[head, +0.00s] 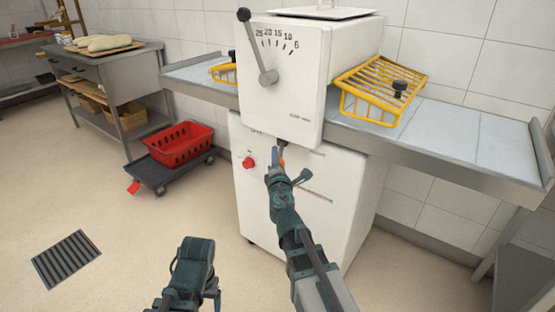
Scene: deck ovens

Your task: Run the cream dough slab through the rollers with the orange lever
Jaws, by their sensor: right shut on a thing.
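The dough sheeter (298,90) stands in the middle, a white machine with a belt table on each side. My right gripper (278,157) reaches up to the underside of its head. It is shut on the orange lever (282,163), of which only a small orange bit shows beside the fingers. I see no cream dough slab on the right belt (455,128) or on the visible part of the left belt (190,76). My left arm is at the bottom left, low over the floor; its gripper does not show.
A grey dial handle (257,52) with a black knob is on the machine's front. A yellow guard (378,85) covers the right roller side. A red button (249,162) is on the body. A red crate (180,144) sits on a dolly. Loaves (108,43) lie on the left bench.

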